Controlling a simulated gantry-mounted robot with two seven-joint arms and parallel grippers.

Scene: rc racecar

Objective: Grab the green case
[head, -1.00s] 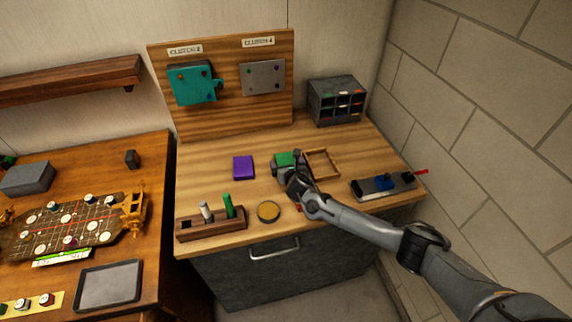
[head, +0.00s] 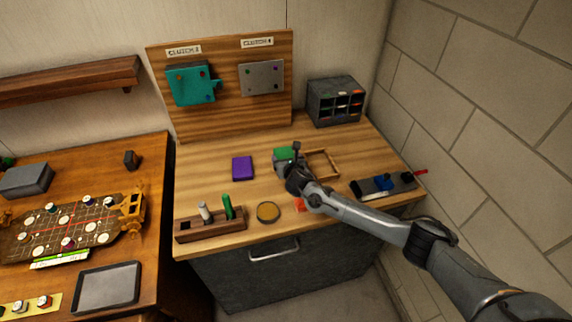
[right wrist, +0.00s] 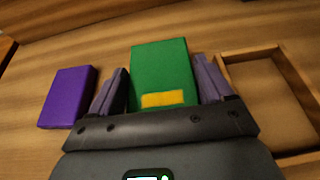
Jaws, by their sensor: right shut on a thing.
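The green case (head: 284,152) is on or just above the middle of the wooden workbench; I cannot tell whether it touches the top. My right gripper (head: 287,160) is shut on it and hides part of it in the head view. In the right wrist view the green case (right wrist: 160,70), with a yellow label, sits between the two fingers of my right gripper (right wrist: 161,75). My left gripper is not in view.
A purple case (head: 243,168) lies left of the green case, and an empty wooden frame (head: 334,164) lies close on its right. A round yellow-topped tin (head: 268,212) and a wooden marker holder (head: 211,229) are nearer the front. A dark compartment box (head: 336,101) stands at the back right.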

